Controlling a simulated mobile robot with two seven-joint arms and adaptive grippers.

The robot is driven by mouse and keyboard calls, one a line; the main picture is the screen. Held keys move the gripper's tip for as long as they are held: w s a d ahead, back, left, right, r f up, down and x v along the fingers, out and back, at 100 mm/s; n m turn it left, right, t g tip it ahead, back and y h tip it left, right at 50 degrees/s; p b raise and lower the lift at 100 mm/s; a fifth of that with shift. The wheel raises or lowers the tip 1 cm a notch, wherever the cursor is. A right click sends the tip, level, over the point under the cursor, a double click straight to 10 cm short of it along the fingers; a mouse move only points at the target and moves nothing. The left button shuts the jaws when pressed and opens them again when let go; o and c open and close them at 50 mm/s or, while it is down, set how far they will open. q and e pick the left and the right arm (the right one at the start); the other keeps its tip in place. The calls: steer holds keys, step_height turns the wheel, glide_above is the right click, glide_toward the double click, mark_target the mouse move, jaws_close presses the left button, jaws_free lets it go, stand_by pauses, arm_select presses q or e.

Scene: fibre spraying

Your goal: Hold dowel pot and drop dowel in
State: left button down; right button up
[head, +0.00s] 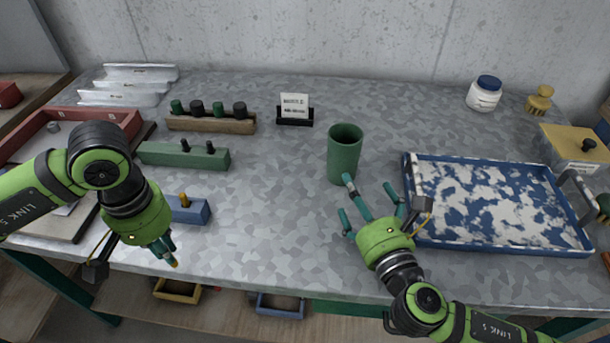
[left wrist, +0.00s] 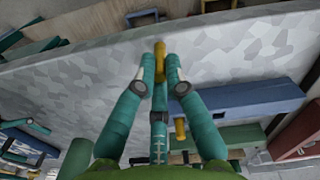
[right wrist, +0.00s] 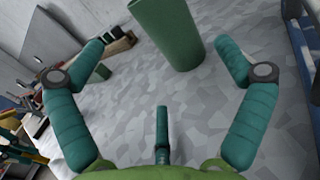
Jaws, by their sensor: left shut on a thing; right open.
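The dowel pot (head: 343,160) is a tall green cylinder with an open top, standing upright on the metal worktop. It also shows in the right wrist view (right wrist: 168,32). My right gripper (head: 372,200) is open, just in front of the pot, with its fingers spread; one fingertip overlaps the pot's lower edge in the head view, and I cannot tell if it touches. My left gripper (head: 166,252) is shut on a yellow dowel (left wrist: 160,58), near the table's front edge, well left of the pot. A blue block (head: 190,211) behind that gripper holds another yellow dowel (head: 184,200).
A blue-rimmed tray (head: 412,200) with white patches lies right of the pot. A green block (head: 160,155), a wooden rack (head: 210,124) with several pegs and a small sign (head: 294,105) stand behind. The worktop between the grippers is clear.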

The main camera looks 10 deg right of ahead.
mark_target(343, 162)
arm_select(q)
steer(key=shift+w+r+p, duration=0.25)
steer(key=shift+r+p, duration=0.5)
steer(key=shift+p, duration=0.05)
arm_select(e)
steer(key=w, duration=0.4)
steer(key=w+a, duration=0.1)
steer(key=w, duration=0.6)
steer(key=shift+w+a, duration=0.2)
steer(key=shift+w, duration=0.2)
steer(key=shift+f, duration=0.1)
steer(key=c, duration=1)
